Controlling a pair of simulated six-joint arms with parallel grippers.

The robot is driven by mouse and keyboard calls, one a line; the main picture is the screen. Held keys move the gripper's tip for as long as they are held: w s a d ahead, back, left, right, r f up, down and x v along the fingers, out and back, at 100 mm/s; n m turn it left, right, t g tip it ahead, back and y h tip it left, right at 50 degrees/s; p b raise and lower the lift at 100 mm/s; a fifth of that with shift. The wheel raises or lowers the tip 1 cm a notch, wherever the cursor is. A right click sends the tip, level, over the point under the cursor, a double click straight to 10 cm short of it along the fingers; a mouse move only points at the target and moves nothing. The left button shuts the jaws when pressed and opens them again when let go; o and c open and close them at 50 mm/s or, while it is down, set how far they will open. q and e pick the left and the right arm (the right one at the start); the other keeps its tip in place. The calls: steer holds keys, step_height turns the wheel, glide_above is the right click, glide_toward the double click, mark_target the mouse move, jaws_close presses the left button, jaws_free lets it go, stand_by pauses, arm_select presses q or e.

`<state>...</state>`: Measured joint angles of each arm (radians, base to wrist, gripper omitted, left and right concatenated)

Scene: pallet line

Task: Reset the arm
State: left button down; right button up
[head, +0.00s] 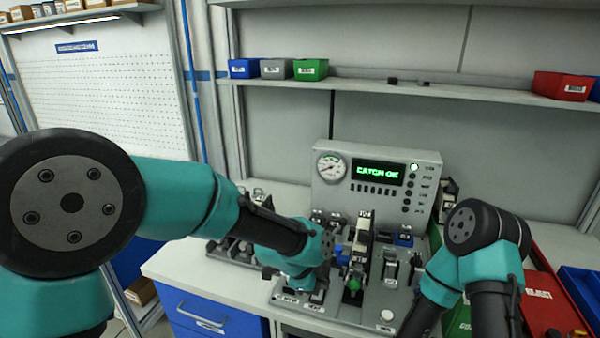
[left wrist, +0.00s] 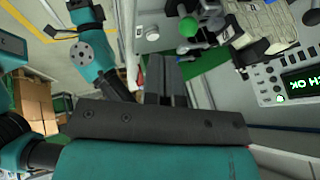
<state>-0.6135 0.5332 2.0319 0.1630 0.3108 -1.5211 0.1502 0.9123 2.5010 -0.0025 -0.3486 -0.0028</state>
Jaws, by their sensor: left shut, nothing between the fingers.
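My left arm reaches in from the left in the head view, and its gripper (head: 318,283) is low over the front left part of the grey fixture plate. The gripper is shut and empty. In the left wrist view my left gripper (left wrist: 165,100) shows only as dark finger ends beyond the wrist body. My right arm stands at the right in the head view and shows at the upper left of the left wrist view. Its gripper is out of sight.
A test panel (head: 329,187) with a gauge and lit green text stands behind the fixture plate (head: 345,312). A green knob (head: 354,284) and a clamp rise from the plate. A red bin (head: 545,290) is at right. A shelf (head: 440,93) with small bins runs above.

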arm_select(q)
steer(key=s+a+f+n+y, duration=0.2)
steer(key=a+f+n, duration=1)
steer(key=a+f, duration=0.65)
steer(key=s+a+f+n+g, duration=0.1)
steer(key=s+a+f+n, duration=0.9)
steer(key=s+f+n, duration=0.2)
step_height(320, 180, down, 2)
steer(key=shift+s+a+f, duration=0.15)
steer(key=shift+s+a, duration=0.25)
